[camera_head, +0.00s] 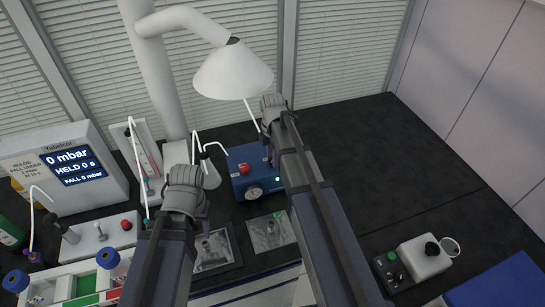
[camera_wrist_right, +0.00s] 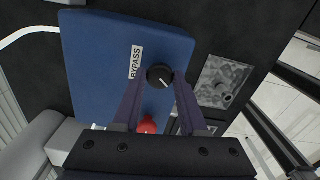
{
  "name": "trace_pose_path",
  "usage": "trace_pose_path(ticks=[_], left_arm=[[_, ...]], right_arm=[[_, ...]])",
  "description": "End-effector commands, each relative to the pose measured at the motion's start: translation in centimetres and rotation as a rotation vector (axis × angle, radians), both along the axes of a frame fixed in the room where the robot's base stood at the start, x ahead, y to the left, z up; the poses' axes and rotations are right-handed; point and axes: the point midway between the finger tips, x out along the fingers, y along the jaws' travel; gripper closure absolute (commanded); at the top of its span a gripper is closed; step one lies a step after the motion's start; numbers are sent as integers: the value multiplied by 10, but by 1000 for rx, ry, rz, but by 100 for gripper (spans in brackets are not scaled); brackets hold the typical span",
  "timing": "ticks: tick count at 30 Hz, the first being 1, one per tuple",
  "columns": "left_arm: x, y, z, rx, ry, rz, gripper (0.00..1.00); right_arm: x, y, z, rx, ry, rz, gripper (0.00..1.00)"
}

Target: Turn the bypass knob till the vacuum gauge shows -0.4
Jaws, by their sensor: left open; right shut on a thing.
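The blue pump box (camera_head: 240,184) stands on the dark bench in the head view. The small round vacuum gauge (camera_head: 254,192) is on its front; its needle is too small to read. In the right wrist view, the black bypass knob (camera_wrist_right: 160,77) with a white pointer line sits on the blue box top beside the BYPASS label (camera_wrist_right: 136,62). My right gripper (camera_wrist_right: 161,79) is shut on the knob, one finger on each side. My right wrist covers the knob in the head view. My left gripper (camera_head: 187,182) is open, left of the box and apart from it.
The display (camera_head: 72,165) at the left reads 0 mbar, held 0 s, fall 0 mbar. A red knob (camera_head: 244,168) is on the blue box. A flask (camera_head: 210,174) stands left of it. A lamp-like hood (camera_head: 232,72) hangs above.

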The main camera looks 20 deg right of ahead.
Motion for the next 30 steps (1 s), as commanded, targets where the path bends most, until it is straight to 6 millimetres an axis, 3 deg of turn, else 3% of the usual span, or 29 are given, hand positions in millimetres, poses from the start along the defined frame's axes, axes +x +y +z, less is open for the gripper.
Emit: trace_pose_path(ticks=[2,3,10,22,30], left_arm=[[0,0,0,0,0,0,50],[0,0,0,0,0,0,50],[0,0,0,0,0,0,50],[0,0,4,0,0,0,50],[0,0,28,0,0,1,50]], right_arm=[[0,0,0,0,0,-1,100],[0,0,0,0,0,-1,56],[0,0,0,0,0,-1,30],[0,0,4,0,0,-1,28],[0,0,28,0,0,-1,28]])
